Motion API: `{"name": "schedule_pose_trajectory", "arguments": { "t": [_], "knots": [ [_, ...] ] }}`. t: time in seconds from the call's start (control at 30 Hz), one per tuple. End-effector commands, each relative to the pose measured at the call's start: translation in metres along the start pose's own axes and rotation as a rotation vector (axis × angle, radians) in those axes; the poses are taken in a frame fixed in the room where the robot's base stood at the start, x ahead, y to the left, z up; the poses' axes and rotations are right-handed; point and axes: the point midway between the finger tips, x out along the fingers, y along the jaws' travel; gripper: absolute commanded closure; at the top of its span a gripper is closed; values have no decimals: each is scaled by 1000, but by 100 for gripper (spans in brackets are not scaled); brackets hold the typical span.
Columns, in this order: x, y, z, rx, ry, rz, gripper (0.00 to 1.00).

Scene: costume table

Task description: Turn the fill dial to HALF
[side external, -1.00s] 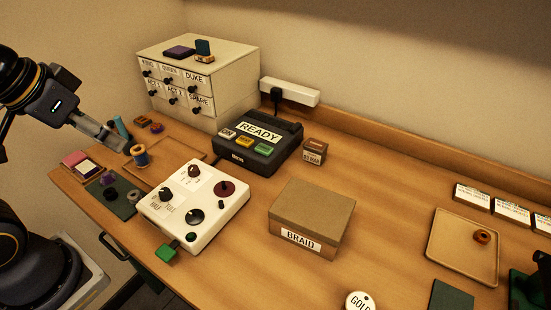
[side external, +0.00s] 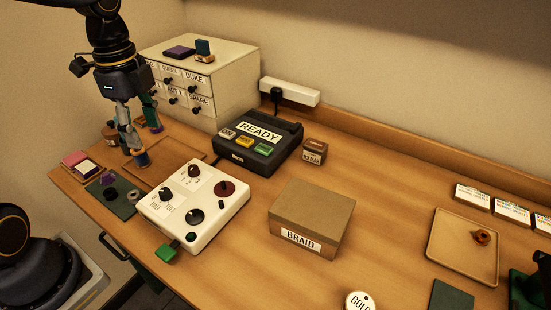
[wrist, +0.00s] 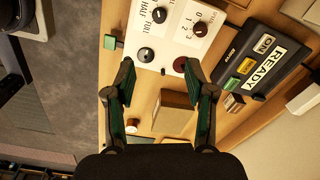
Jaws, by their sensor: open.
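The white control box (side external: 212,225) sits on the table left of centre. Its fill dial (side external: 166,194) is a black knob beside the HALF and FULL labels at the box's left side. The wrist view shows the fill dial (wrist: 159,15) near the top edge, by the same labels. Which mark its pointer faces is too small to tell. My gripper (side external: 142,142) is open and empty, pointing down, behind and left of the box in the side view. In the wrist view its fingers (wrist: 159,80) are apart, with the dial beyond them.
The box also carries a dial marked 1 and 2 (side external: 194,171), a red disc (side external: 224,188) and a large black knob (side external: 196,217). A READY device (side external: 262,152) stands behind, a BRAID box (side external: 312,210) to the right. A spool (side external: 140,158) is near my fingers.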

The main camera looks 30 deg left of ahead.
Motion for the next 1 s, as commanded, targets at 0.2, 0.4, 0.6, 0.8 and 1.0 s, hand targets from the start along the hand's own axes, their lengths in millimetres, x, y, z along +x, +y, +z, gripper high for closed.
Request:
{"name": "schedule_pose_trajectory", "arguments": {
  "t": [0.2,0.4,0.6,0.8,1.0],
  "knots": [
    [17,-3,11,-46,4,25,45],
    [57,-1,12,-47,4,30,45],
    [106,1,11,-44,4,30,45],
    [147,2,10,-44,5,28,45],
    [169,1,10,-45,3,22,45]
  ]
}}
